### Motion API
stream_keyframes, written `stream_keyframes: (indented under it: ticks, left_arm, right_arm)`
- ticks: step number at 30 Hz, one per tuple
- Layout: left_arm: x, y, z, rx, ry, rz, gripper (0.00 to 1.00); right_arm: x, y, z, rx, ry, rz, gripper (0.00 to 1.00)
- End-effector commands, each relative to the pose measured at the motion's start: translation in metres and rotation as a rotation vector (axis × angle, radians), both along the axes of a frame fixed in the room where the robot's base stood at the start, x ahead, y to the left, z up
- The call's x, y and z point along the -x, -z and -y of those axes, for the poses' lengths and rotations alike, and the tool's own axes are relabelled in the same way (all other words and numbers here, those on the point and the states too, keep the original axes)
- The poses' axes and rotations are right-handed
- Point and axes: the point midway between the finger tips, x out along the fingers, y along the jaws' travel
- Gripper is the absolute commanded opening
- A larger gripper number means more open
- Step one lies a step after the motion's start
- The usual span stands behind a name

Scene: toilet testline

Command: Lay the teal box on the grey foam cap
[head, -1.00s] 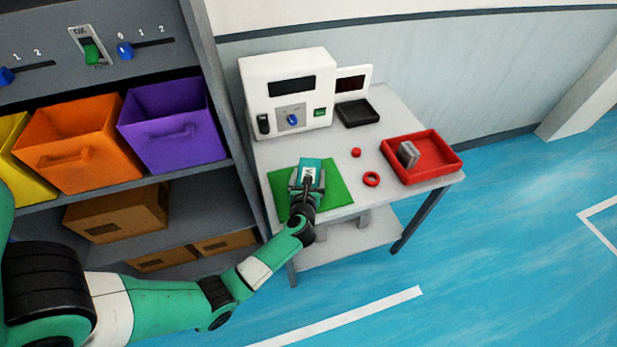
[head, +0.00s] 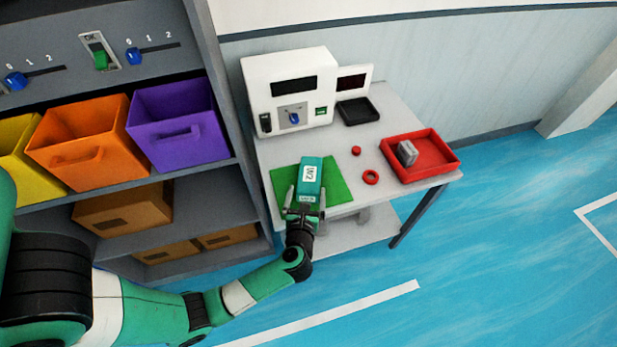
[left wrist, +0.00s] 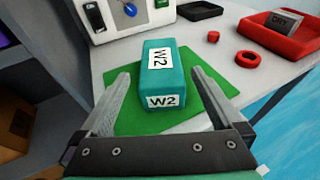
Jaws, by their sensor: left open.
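The teal box (head: 318,187), labelled W2, lies on the green mat (head: 282,178) on the table. In the left wrist view the box (left wrist: 157,86) shows its top and near end. My left gripper (head: 306,194) is open at the near side of the box. Its two fingers (left wrist: 161,74) stand on either side of the box, with gaps between them and its sides. No grey foam cap can be made out for certain; what lies directly under the box is hidden. My right gripper is not in view.
A red tray (head: 447,158) at the table's right holds a grey block (head: 407,152). A red ring (head: 371,177) and a small red piece (head: 356,150) lie on the table. A white instrument (head: 290,75) and a black tray (head: 358,111) stand behind. Shelves with bins are left.

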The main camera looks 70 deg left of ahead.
Motion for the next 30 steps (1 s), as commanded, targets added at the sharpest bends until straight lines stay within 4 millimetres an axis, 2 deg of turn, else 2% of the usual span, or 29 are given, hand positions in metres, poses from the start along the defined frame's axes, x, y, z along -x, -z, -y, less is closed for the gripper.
stream_keyframes:
  ticks: [3, 6, 16, 18, 20, 23, 26, 27, 29, 30]
  left_arm:
    - [0.007, -0.006, 0.014, -0.001, 0.003, 0.000, 1.00]
    - [0.010, -0.006, 0.017, -0.001, 0.001, 0.000, 1.00]
    - [0.010, -0.006, 0.017, -0.002, 0.000, 0.001, 1.00]
    - [0.005, -0.014, 0.018, -0.020, 0.012, 0.012, 1.00]
    - [-0.007, -0.033, 0.019, -0.067, 0.042, 0.036, 1.00]
    - [-0.039, -0.097, 0.026, -0.239, 0.134, 0.106, 1.00]
    - [-0.072, -0.199, 0.049, -0.540, 0.237, 0.188, 1.00]
    - [-0.079, -0.245, 0.063, -0.688, 0.265, 0.213, 1.00]
    - [-0.083, -0.312, 0.090, -0.929, 0.286, 0.235, 1.00]
    - [-0.081, -0.355, 0.111, -1.103, 0.281, 0.234, 1.00]
  right_arm:
    - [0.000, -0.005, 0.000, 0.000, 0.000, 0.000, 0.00]
    - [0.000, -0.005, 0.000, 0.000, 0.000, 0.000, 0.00]
    - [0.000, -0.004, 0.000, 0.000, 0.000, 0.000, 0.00]
    - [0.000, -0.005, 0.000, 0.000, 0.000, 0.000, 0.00]
    - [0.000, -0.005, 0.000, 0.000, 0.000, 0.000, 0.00]
    - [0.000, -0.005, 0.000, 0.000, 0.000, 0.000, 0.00]
    - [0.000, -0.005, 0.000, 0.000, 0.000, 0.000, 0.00]
    - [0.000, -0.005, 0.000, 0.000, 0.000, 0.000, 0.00]
    - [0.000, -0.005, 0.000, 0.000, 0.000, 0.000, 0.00]
    - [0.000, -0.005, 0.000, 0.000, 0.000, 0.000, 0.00]
